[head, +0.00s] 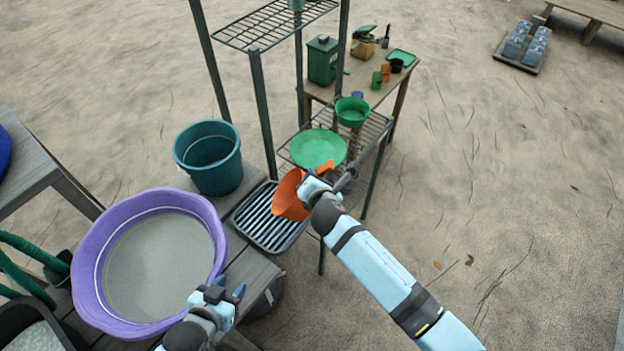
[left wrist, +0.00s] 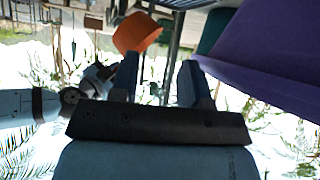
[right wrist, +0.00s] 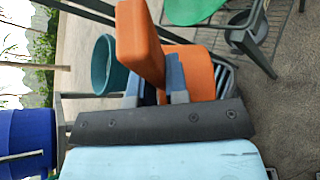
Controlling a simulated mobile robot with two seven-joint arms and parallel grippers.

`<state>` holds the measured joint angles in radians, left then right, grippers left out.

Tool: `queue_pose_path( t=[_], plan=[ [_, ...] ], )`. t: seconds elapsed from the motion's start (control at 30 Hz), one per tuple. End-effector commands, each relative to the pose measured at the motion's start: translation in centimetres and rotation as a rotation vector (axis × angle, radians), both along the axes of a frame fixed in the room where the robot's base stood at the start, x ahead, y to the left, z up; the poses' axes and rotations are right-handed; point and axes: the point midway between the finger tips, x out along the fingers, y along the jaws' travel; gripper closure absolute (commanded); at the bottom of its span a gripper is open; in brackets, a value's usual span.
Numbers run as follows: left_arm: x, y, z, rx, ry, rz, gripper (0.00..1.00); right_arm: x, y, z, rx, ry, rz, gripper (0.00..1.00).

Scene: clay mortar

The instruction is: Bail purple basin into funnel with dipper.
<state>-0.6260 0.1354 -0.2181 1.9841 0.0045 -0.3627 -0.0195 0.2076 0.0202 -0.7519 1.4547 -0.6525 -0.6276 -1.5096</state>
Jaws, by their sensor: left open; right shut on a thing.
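The purple basin (head: 88,285) stands on the bench at lower left, with smooth grey contents inside. Its purple side fills the upper right of the left wrist view (left wrist: 270,55). My right gripper (head: 326,183) is shut on the handle of the orange dipper (head: 288,198), above the ribbed tray, right of the basin. The dipper also shows in the right wrist view (right wrist: 195,68); I cannot see inside it. My left gripper (head: 230,290) is open and empty beside the basin's near right rim. A green bowl-like vessel (head: 352,108) on the rack may be the funnel; I cannot tell.
A teal bucket (head: 210,165) stands behind the basin. A dark ribbed tray (head: 262,235) lies right of it. A green round dish (head: 318,147) sits on the metal rack, whose uprights (head: 263,115) rise behind. A table (head: 365,85) with small containers stands farther back. Right is open sandy ground.

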Motion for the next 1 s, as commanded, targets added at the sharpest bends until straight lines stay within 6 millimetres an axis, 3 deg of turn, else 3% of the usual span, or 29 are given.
queue_pose_path(
  t=[0.17,0.43,0.7,1.0],
  plan=[
    [0.1,-0.2,-1.3,-0.004,-0.003,-0.001,0.57,0.0,0.3,-1.0,0.052,-0.004,0.003,1.00],
    [0.5,-1.2,-6.1,-0.018,0.001,-0.017,0.57,-0.2,-1.1,-3.1,0.256,-0.018,0.003,1.00],
    [0.5,-1.1,-9.9,-0.016,-0.003,-0.018,0.57,-0.2,-2.3,-3.8,0.443,-0.031,0.005,1.00],
    [0.5,-0.9,-10.8,-0.014,0.000,-0.014,0.57,-0.3,-2.7,-3.6,0.509,-0.036,0.005,1.00]
  ],
)
